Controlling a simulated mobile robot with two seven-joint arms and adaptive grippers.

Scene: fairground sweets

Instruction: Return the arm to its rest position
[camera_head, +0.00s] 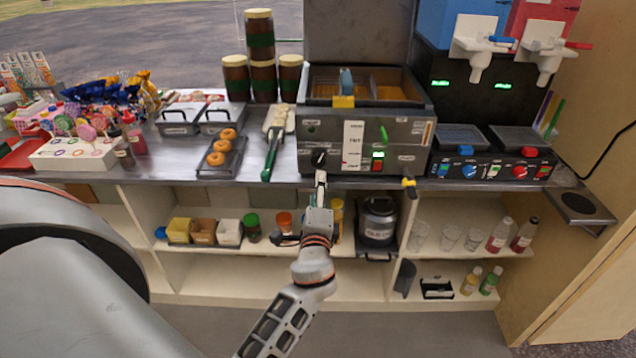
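The arm in the middle of the head view runs from the lower left up to the fryer, and I take it for my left arm. Its gripper (320,178) is seen nearly edge-on. Its narrow tip is in front of the fryer's (405,160) lower left panel, just below a black knob (318,158). I cannot tell whether it touches the knob or how far apart the fingers are. I see nothing held in it. A large white link of mine fills the lower left. My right gripper is not in view.
The metal counter (345,182) has a doughnut tray (232,160), green-handled tongs (272,150) and a lollipop box (75,155). Open shelves (265,280) below hold small boxes, jars, a metal pot (378,222), cups and bottles. A drink dispenser (485,100) stands right.

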